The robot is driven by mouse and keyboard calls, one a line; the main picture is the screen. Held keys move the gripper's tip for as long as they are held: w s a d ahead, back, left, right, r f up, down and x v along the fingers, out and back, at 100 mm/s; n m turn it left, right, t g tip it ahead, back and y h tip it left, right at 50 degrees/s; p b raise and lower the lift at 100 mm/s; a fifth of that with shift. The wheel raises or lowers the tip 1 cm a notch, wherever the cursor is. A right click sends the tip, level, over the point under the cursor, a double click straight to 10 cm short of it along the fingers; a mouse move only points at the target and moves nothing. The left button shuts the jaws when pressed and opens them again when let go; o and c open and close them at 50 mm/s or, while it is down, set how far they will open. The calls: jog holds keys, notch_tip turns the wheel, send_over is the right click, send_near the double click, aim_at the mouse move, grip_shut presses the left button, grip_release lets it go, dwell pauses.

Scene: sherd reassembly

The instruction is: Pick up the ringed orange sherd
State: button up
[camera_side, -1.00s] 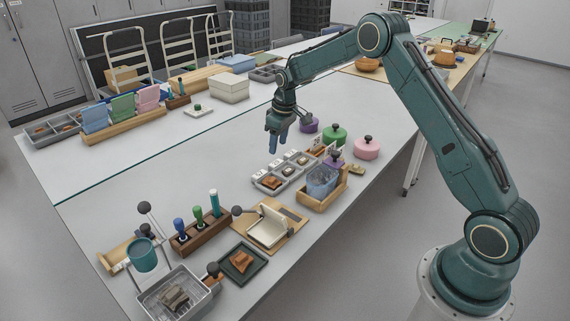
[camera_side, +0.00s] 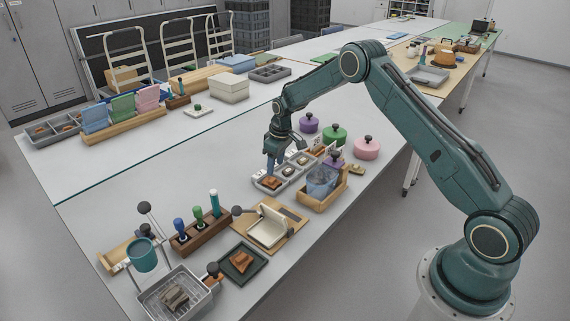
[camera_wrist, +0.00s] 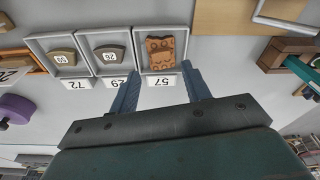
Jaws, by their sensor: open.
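An orange sherd (camera_wrist: 161,48) with darker round marks lies in a small grey tray (camera_wrist: 183,31) labelled 57 in the wrist view. In the side view this orange sherd (camera_side: 271,183) is in the nearest of a row of trays. My gripper (camera_wrist: 160,80) is open and empty, its two blue fingers apart, pointing toward the front edge of that tray. In the side view my gripper (camera_side: 270,168) hangs just above the tray row; its fingertips partly overlap the tray.
Two more trays hold grey-brown sherds (camera_wrist: 62,58) (camera_wrist: 109,54), labelled 72 and 29. A wooden box with a clear tub (camera_side: 322,180) stands right of the row. A wooden board with a cream press (camera_side: 268,229) lies in front. Table left of the trays is clear.

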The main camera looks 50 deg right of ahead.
aim_at(272, 179)
jog(key=shift+w+f, duration=0.1)
jog(key=shift+f, duration=0.55)
jog(key=shift+w+a+f, duration=0.1)
jog(key=shift+w+f, duration=0.1)
jog(key=shift+f, duration=0.65)
jog(key=shift+w+a+f, duration=0.1)
jog(key=shift+w+f, duration=0.05)
jog(key=shift+f, duration=0.7)
jog(key=shift+w+f, duration=0.2)
jog(key=shift+f, duration=0.65)
jog(key=shift+c, duration=0.2)
jog(key=c, duration=0.6)
